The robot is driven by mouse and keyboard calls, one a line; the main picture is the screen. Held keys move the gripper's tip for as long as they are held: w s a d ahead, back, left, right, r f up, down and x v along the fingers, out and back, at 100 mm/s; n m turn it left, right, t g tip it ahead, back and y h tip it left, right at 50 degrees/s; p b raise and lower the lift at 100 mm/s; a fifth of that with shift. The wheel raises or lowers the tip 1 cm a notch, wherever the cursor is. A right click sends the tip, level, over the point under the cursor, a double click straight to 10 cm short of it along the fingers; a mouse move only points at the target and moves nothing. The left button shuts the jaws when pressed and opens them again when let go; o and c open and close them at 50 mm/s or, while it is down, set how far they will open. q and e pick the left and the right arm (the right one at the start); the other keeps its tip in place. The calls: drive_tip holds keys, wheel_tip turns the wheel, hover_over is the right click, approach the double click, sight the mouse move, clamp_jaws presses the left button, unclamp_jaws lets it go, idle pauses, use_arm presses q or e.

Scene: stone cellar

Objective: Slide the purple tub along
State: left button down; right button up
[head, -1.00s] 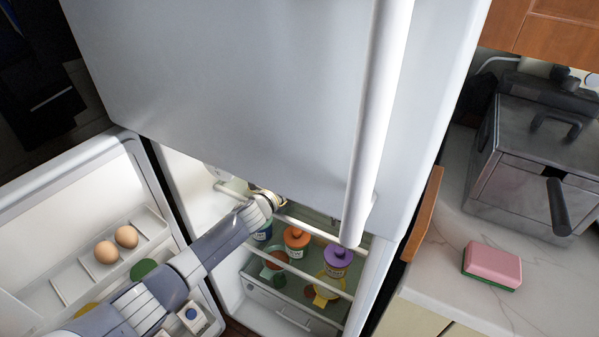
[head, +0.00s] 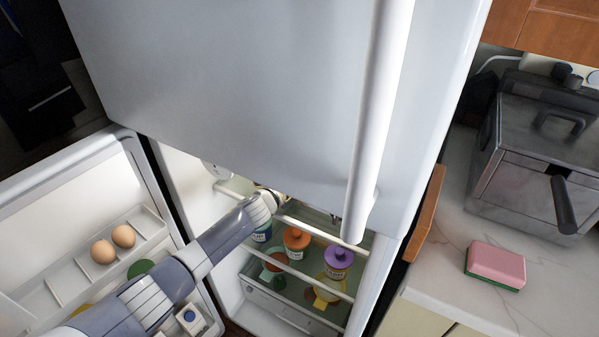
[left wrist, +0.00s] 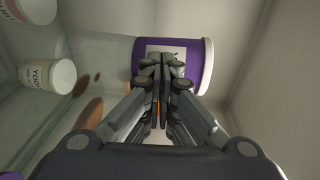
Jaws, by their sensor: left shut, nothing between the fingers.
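The purple tub (left wrist: 200,62), with a white rim at its right end and a pale label, shows in the left wrist view against the pale fridge interior. My left gripper (left wrist: 162,62) is shut and empty, with its fingertips in front of the tub's label; I cannot tell whether they touch it. In the head view my left arm reaches into the open fridge, and its gripper is hidden behind the upper door. I cannot make out this tub in the head view. My right gripper is in neither current view.
A jar with a purple lid (head: 339,259) and an orange-lidded jar (head: 296,238) stand on the fridge shelf. White tubs (left wrist: 50,75) stand left in the wrist view. The open door (head: 60,205) holds eggs. A pink sponge (head: 495,263) lies on the counter.

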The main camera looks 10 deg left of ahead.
use_arm(q)
drive_tip(key=shift+w, duration=0.1)
use_arm(e)
drive_tip(key=shift+f, duration=0.15)
use_arm(q)
drive_tip(key=shift+w+d+f+b, duration=0.1)
drive_tip(key=shift+w+d+b, duration=0.2)
drive_tip(key=shift+w+b, duration=0.15)
drive_tip(key=shift+w+d, duration=0.1)
drive_tip(key=shift+w, duration=0.2)
use_arm(e)
drive_tip(key=shift+s+a+f, duration=0.1)
drive_tip(key=shift+a+f, duration=0.35)
drive_tip(key=shift+f, duration=0.1)
use_arm(q)
drive_tip(key=shift+w+d+b, duration=0.1)
drive_tip(key=shift+b, duration=0.25)
use_arm(e)
drive_tip(key=shift+f, duration=0.15)
use_arm(q)
drive_tip(key=shift+b+x, duration=0.65)
drive_tip(key=shift+x, duration=0.15)
drive_tip(key=shift+w, duration=0.1)
use_arm(e)
drive_tip(key=shift+f, duration=0.65)
use_arm(q)
drive_tip(key=shift+d, duration=0.1)
use_arm(e)
drive_tip(key=shift+f, duration=0.1)
